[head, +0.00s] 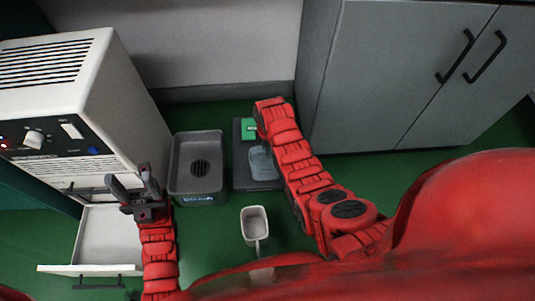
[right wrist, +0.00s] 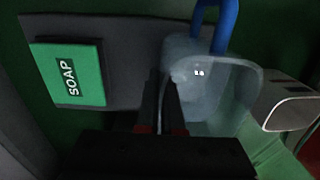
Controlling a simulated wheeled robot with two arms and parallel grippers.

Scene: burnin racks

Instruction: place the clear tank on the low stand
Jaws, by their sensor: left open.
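The clear tank (head: 262,162) is a translucent box at the front of a flat dark slab (head: 240,178), partly covered by my right arm. In the right wrist view the tank (right wrist: 225,95) overlaps the slab's end; I cannot tell whether it rests there or hangs just above. My right gripper (right wrist: 161,85) has its fingers close together on the tank's near side wall; in the head view my arm hides its fingertips. The dark slab may be the low stand; no other stand is clear. My left gripper (head: 134,181) is open and empty, above the open drawer.
A green soap box (right wrist: 70,72) lies on the slab. A blue bar (right wrist: 226,25) reaches the tank's rim. A grey basin with a drain (head: 180,180) stands left of the slab. A white machine (head: 125,95) and open drawer (head: 95,240) are left.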

